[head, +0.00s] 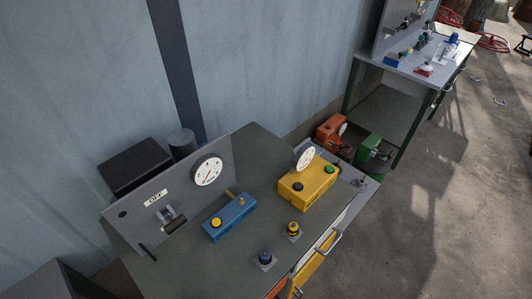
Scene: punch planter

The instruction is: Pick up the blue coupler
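The blue coupler (264,256) appears as a small dark blue round piece on a small pale square base. It stands upright near the front edge of the workbench (190,270), in the lower middle of the head view. A similar yellow and black coupler (293,229) stands on its own pale base a little behind and to the right. Nothing touches the blue coupler. Neither of my grippers shows in this view.
A blue box (230,217) with a yellow button and a yellow box (307,184) with a gauge stand behind the couplers. An upright grey panel (175,200) with a dial stands at left. A drawer with a handle (328,242) is at the bench front. Open floor lies right.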

